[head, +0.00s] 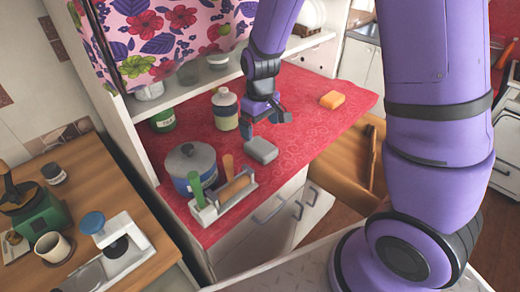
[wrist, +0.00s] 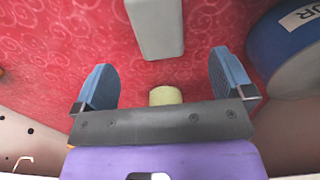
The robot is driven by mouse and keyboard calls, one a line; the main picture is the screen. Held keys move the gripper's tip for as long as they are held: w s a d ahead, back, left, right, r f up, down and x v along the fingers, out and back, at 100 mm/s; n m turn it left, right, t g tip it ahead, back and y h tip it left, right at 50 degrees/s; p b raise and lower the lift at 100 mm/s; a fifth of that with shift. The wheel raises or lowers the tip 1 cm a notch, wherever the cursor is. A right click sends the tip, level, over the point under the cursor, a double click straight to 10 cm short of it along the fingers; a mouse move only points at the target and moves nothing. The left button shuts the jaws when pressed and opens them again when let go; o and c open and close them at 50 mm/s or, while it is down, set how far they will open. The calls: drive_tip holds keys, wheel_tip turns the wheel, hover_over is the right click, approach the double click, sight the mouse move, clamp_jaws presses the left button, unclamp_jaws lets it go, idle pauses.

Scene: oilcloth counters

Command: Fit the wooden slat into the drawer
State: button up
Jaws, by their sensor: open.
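My gripper (head: 277,116) is low over the red counter. Its jaws are open in the wrist view (wrist: 163,80), with the two blue fingers wide apart. A grey block (head: 261,150) lies on the cloth just in front of it; it also shows beyond the fingers in the wrist view (wrist: 157,25). A pale yellow round thing (wrist: 165,96) shows between the fingers, partly hidden by the gripper's bar; I cannot tell if they touch. I cannot make out a wooden slat for certain. A closed cabinet front with a handle (head: 270,210) is below the counter; no open drawer is clear.
A cream bottle (head: 225,112) stands left of my gripper. A blue pot with a grey lid (head: 190,160) and a tool holder (head: 222,203) stand at the near left. An orange sponge (head: 332,99) lies to the right. The cloth between sponge and block is clear.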

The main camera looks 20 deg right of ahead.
sight(261, 145)
drive_tip(key=shift+d+f, duration=0.1)
drive_tip(key=shift+f, duration=4.2)
drive_tip(key=c, duration=1)
drive_tip(key=shift+w+r, duration=0.1)
drive_tip(key=shift+r, duration=0.05)
